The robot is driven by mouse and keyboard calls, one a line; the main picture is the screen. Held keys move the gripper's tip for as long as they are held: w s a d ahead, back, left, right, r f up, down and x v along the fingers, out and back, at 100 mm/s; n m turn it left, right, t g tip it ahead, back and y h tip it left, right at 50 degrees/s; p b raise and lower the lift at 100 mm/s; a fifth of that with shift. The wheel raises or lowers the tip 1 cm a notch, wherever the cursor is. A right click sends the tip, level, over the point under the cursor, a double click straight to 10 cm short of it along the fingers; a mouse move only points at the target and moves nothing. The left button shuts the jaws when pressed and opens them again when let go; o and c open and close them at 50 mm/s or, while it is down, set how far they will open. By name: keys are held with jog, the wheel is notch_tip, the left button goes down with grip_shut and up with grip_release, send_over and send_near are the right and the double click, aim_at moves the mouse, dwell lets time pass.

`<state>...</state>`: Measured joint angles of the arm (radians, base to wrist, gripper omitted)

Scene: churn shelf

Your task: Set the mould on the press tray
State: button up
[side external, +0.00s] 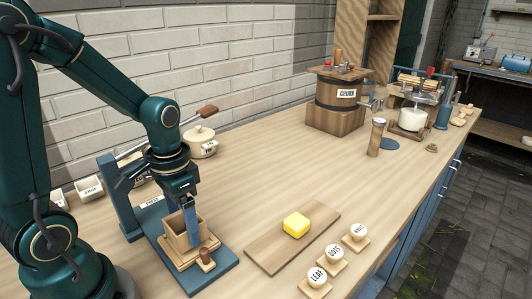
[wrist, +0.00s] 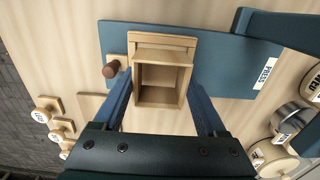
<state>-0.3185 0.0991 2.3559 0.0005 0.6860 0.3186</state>
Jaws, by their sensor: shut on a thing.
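The mould (side external: 176,236) is a pale wooden open-topped box, upright and empty inside in the wrist view (wrist: 160,78). My gripper (side external: 193,226) is shut on it, with one blue finger on each side in the wrist view (wrist: 162,112). The mould is over the pale wooden press tray (side external: 186,264), whose edge shows beyond it in the wrist view (wrist: 160,38). The mould's base looks at or very near the tray; I cannot tell whether it touches. The tray lies on the blue press base (side external: 222,276). A brown knob (side external: 204,255) stands at its side.
The blue press frame (side external: 122,200) rises behind the mould. A yellow butter block (side external: 296,224) lies on a wooden board (side external: 262,254) to the right. Several labelled stamps (side external: 333,255) stand near the front edge. A pan (side external: 202,146) and churn (side external: 340,100) are farther back. Mid-counter is clear.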

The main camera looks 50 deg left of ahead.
jog(key=shift+f, duration=0.5)
dwell(0.4)
jog(key=o, duration=1.3)
jog(key=shift+c, duration=1.3)
jog(key=shift+r, duration=0.1)
notch_tip(320, 180, up, 6)
